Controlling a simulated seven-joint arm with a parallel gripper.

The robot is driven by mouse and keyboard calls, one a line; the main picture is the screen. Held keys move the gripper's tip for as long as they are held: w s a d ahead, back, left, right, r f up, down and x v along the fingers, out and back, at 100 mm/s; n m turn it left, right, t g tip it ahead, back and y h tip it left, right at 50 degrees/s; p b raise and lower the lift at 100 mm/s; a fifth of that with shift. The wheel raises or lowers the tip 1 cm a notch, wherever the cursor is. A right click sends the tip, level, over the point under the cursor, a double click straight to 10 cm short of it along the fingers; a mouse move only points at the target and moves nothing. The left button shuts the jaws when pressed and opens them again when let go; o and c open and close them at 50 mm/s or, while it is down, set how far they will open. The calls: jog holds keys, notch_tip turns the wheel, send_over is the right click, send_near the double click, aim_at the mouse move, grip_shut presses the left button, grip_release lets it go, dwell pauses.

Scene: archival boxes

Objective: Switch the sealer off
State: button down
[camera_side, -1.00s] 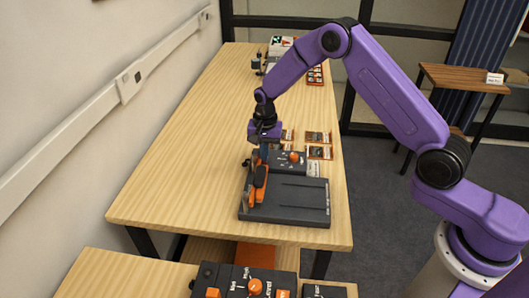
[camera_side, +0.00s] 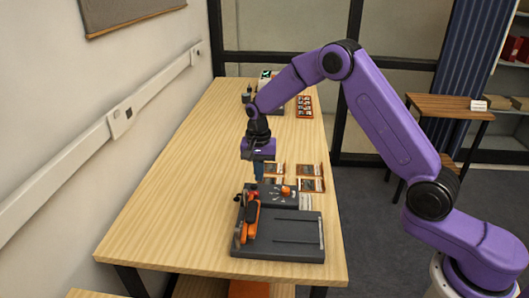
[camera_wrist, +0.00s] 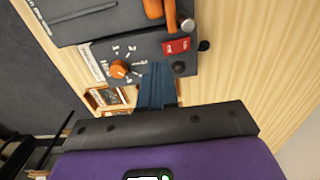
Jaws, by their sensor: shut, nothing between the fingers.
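The sealer (camera_side: 285,233) is a dark grey machine on the wooden table, with an orange lever arm (camera_side: 250,220) on its left side. Its control panel carries an orange dial (camera_side: 286,190); in the wrist view the dial (camera_wrist: 118,69) has white marks around it. A red rocker switch (camera_wrist: 177,45) sits on the panel, to the right of the dial in the wrist view; which side is pressed I cannot tell. My gripper (camera_side: 258,178) is shut and empty over the panel's rear part. Its blue fingers (camera_wrist: 157,68) point between dial and switch; contact is unclear.
Several framed cards (camera_side: 311,170) lie behind and to the right of the panel. A red tray (camera_side: 304,106) and other items stand at the table's far end. The wooden table (camera_side: 170,200) is clear to the left. A small side table (camera_side: 447,104) stands right.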

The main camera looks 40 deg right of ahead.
notch_tip(320, 180, up, 8)
jog(key=s+d, duration=0.1)
jog(key=g+h, duration=0.1)
jog(key=h, duration=0.1)
send_near(255, 194)
jog(key=x, duration=0.7)
jog(key=shift+w, duration=0.1)
dwell(0.6)
